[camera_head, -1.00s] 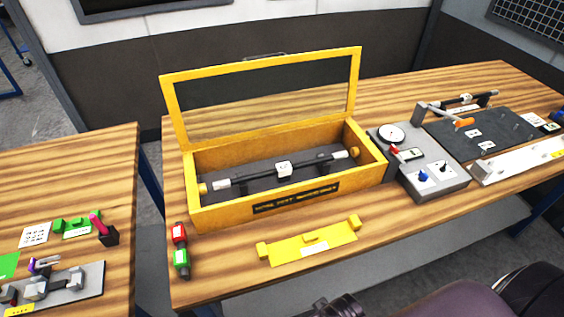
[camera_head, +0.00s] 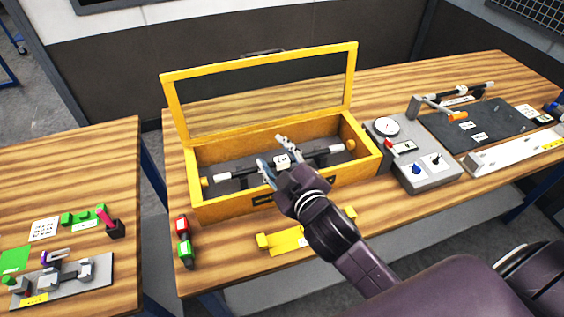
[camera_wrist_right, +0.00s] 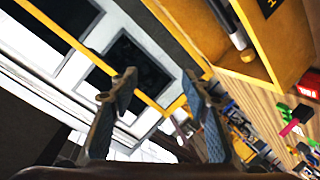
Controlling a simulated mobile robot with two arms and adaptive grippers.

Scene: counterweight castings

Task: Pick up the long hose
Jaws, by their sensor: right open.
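A long black hose (camera_head: 315,155) with light grey ends lies across the inside of an open yellow box (camera_head: 222,203), with a white label near its middle. My right gripper (camera_head: 271,154) is open above the box, in front of the middle of the hose in the head view. It hides part of the hose, and I cannot tell the height gap. In the right wrist view the two fingers of the gripper (camera_wrist_right: 160,85) are spread with nothing between them. A dark and grey rod-like piece (camera_wrist_right: 229,20), likely the hose end, shows there in the yellow box. My left gripper is not in view.
The box's raised lid (camera_head: 173,110) stands at the back. A yellow bracket (camera_head: 284,240) lies in front, partly behind my arm. A red and green piece (camera_head: 183,240) lies at front left. A grey gauge unit (camera_head: 430,172) stands to the right of the box.

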